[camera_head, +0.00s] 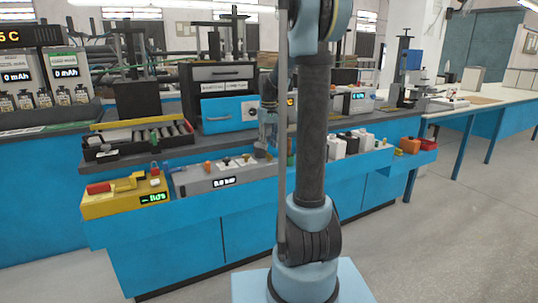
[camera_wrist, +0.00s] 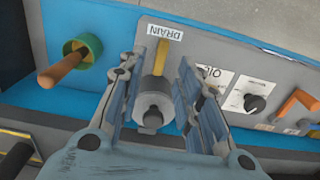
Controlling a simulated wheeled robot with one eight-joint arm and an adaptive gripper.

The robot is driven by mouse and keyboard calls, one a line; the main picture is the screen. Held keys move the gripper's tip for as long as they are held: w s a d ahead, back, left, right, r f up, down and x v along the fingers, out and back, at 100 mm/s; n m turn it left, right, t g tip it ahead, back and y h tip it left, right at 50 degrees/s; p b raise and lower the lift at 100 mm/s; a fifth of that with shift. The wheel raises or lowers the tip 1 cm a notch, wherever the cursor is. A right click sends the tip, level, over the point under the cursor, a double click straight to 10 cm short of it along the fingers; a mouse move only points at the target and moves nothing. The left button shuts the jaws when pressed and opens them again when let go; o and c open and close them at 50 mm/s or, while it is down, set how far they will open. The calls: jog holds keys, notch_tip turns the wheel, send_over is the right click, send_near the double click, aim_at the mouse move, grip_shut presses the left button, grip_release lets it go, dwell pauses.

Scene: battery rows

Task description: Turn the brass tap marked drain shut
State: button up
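The drain tap shows in the wrist view as a grey round body (camera_wrist: 152,100) with a flat brass lever (camera_wrist: 161,55) pointing up toward a white label (camera_wrist: 164,32) reading DRAIN. My gripper (camera_wrist: 157,78) is open, with one finger on each side of the tap body and the lower end of the lever. Gaps show between both fingers and the tap; it is not gripped. In the head view my gripper (camera_head: 266,143) points down over the right end of a grey panel box, and the tap is hidden there.
In the wrist view a green ring with a wooden handle (camera_wrist: 62,68) stands left of the tap. A black knob (camera_wrist: 254,101) and an orange lever (camera_wrist: 296,105) sit on the right. In the head view a yellow box (camera_head: 125,200) stands left of the grey panel box (camera_head: 225,175).

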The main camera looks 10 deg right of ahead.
aim_at(269, 156)
jog(key=shift+f, duration=2.5)
grip_shut()
jog(key=shift+d, duration=0.1)
